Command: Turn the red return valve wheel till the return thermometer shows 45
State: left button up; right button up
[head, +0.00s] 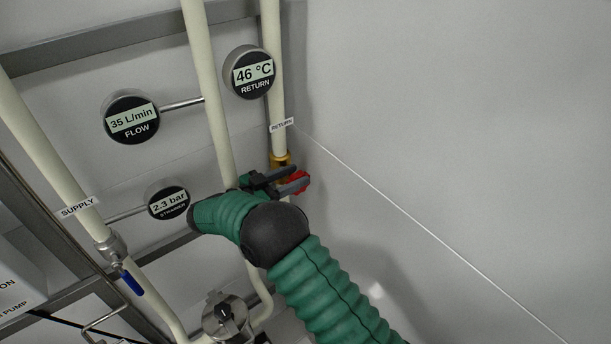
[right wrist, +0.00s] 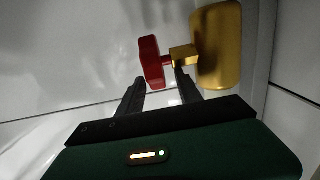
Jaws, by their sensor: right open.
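The red return valve wheel (head: 298,183) sits on the brass valve body (head: 281,160) of the return pipe, partly hidden by my right gripper (head: 283,180). In the right wrist view the red wheel (right wrist: 151,62) joins the brass body (right wrist: 216,45) by a short stem. My right gripper's fingers (right wrist: 160,90) are open, with tips just below the wheel and stem; I cannot tell whether they touch. The return thermometer (head: 251,73) reads 46 °C. My left gripper is not in view.
A flow gauge (head: 131,118) reads 35 L/min and a strainer gauge (head: 169,202) reads 2.3 bar. The supply pipe (head: 45,150) has a blue lever (head: 131,281). A round metal fitting (head: 224,318) is low in the middle. The right wall is bare.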

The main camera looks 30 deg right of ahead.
jog(key=a+b, duration=0.3)
jog(key=a, duration=0.9)
jog(key=shift+s+a+r+b, duration=0.2)
jog(key=shift+s+r+b, duration=0.15)
jog(key=shift+r, duration=0.05)
jog(key=shift+d, duration=0.15)
jog(key=shift+f, duration=0.1)
